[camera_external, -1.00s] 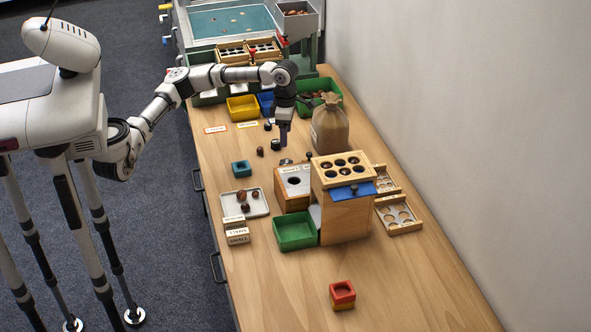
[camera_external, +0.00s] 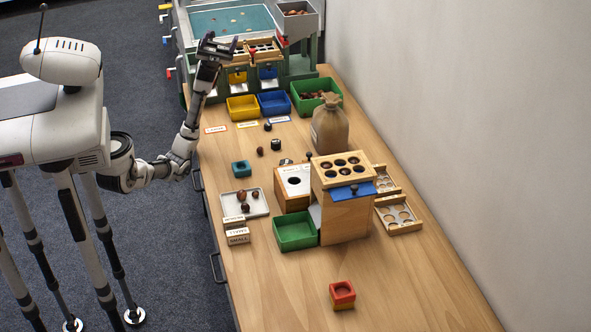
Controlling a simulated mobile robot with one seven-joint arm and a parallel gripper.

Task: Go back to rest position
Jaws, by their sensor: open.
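My gripper (camera_external: 218,40) is raised high above the far left part of the bench, at the end of my upward-bent arm. Its jaws are open and nothing shows between them. It appears in front of the sorting machine from this view and apart from the bench top. The forearm rises from an elbow near the bench's left edge.
The wooden bench (camera_external: 400,285) holds a burlap sack (camera_external: 330,125), a wooden box with holes (camera_external: 345,200), a yellow bin (camera_external: 242,108), a blue bin (camera_external: 274,103), green bins and a white tray (camera_external: 258,206) with chestnuts. A red block (camera_external: 342,292) stands in front. The near bench is mostly clear.

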